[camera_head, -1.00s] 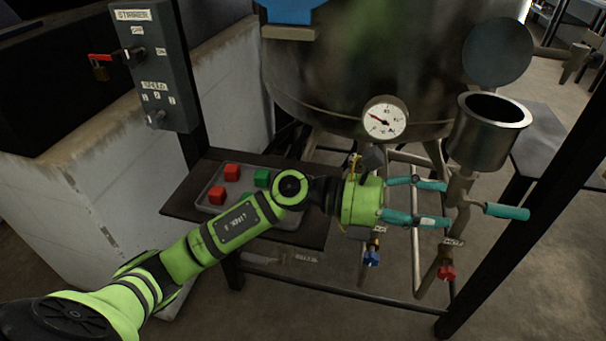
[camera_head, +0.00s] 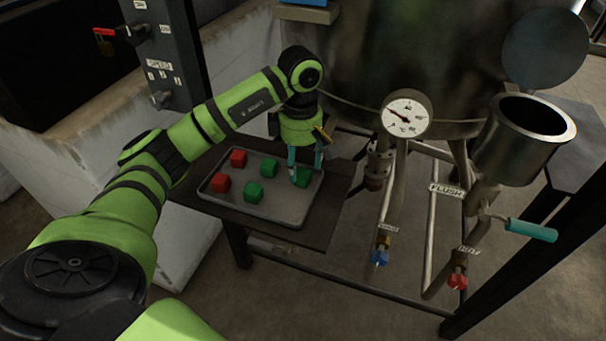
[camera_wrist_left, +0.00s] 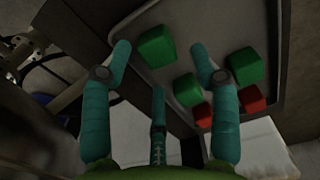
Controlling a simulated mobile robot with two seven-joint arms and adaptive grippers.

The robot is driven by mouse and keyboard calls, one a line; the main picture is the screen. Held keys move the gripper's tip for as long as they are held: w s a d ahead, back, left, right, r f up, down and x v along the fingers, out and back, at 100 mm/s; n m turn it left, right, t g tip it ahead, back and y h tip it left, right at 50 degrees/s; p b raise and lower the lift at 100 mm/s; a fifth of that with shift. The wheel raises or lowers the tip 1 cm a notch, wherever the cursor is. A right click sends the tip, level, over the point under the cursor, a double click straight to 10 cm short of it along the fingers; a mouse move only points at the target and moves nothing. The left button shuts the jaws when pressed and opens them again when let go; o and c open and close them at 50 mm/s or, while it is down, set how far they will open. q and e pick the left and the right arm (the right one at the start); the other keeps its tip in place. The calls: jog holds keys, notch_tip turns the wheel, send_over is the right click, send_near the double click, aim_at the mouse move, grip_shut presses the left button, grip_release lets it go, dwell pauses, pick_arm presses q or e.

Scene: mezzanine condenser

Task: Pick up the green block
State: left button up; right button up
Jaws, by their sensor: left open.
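Three green blocks lie on a grey tray. One green block (camera_head: 302,179) is at the tray's right end, just below the fingers of my left gripper (camera_head: 306,168). The second (camera_head: 268,168) is near the tray's middle and the third (camera_head: 253,192) is nearer the front. My left gripper is open and empty, pointing down. In the left wrist view one green block (camera_wrist_left: 156,46) shows between the open fingertips (camera_wrist_left: 160,52); I see no contact. The other green blocks (camera_wrist_left: 187,90) and (camera_wrist_left: 246,66) are to its right. My right gripper is not in view.
The tray (camera_head: 250,214) also bears two red blocks, one (camera_head: 238,157) behind the other (camera_head: 221,183). It rests on a dark table (camera_head: 335,196). A gauge (camera_head: 407,114), pipes and a steel tank (camera_head: 390,60) stand close on the right and behind.

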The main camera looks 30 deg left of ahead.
aim_at(301, 174)
pick_arm(q)
notch_tip(301, 174, down, 3)
jog(key=shift+d+r, duration=0.1)
jog(key=shift+d, duration=0.05)
jog(key=shift+s+f, duration=0.15)
jog(key=shift+f, duration=0.5)
jog(key=c, duration=1)
jog(key=shift+c, duration=0.2)
jog(key=shift+r, duration=0.6)
jog(key=r, duration=0.3)
jog(key=shift+w, duration=0.25)
jog(key=s+d+r, duration=0.3)
jog(key=d+r, duration=0.4)
jog(key=d, duration=0.4)
jog(key=shift+s, duration=0.25)
jog(key=shift+d, duration=0.1)
